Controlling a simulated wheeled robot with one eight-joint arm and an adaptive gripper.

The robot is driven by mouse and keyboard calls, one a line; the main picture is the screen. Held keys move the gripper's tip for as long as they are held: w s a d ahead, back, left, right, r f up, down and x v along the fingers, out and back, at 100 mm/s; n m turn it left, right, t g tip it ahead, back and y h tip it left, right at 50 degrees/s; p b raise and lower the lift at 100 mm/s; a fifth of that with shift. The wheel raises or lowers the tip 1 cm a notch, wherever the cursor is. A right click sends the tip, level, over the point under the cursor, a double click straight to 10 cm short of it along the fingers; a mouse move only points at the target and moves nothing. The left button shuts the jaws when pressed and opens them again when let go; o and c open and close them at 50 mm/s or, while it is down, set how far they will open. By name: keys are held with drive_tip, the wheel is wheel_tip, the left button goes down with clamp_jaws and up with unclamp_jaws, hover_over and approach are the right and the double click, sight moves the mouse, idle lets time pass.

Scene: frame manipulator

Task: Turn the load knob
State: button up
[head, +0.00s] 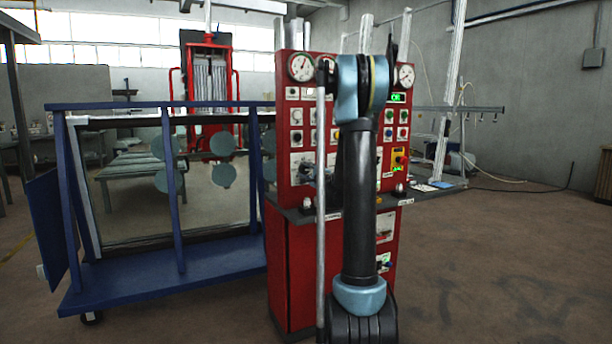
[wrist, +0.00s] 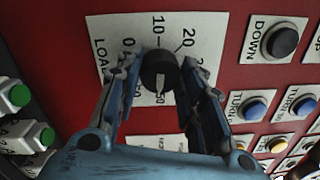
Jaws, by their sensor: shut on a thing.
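The load knob (wrist: 160,72) is a round black knob with a pale pointer mark. It sits on a white plate (wrist: 106,28) marked LOAD with numbers around it, on a red panel. In the wrist view my gripper (wrist: 160,84) has one finger on each side of the knob and is shut on it. The pointer's exact setting is hard to read, partly hidden by the fingers.
Beside the plate are a black DOWN button (wrist: 281,42), blue turn buttons (wrist: 254,108) and green buttons (wrist: 19,95). A blue wheeled rack (head: 170,275) with a large glass pane stands left of the cabinet. The floor (head: 500,270) to the right is clear.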

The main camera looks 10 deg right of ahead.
drive_tip(key=shift+s+a+f, duration=0.1)
drive_tip(key=shift+s+a, duration=0.05)
drive_tip(key=shift+a, duration=0.05)
idle(0.3)
drive_tip(key=o, duration=1.1)
drive_tip(key=shift+d, duration=0.1)
drive_tip(key=v, duration=1.1)
drive_tip(key=shift+s+d, duration=0.1)
drive_tip(key=shift+s, duration=0.3)
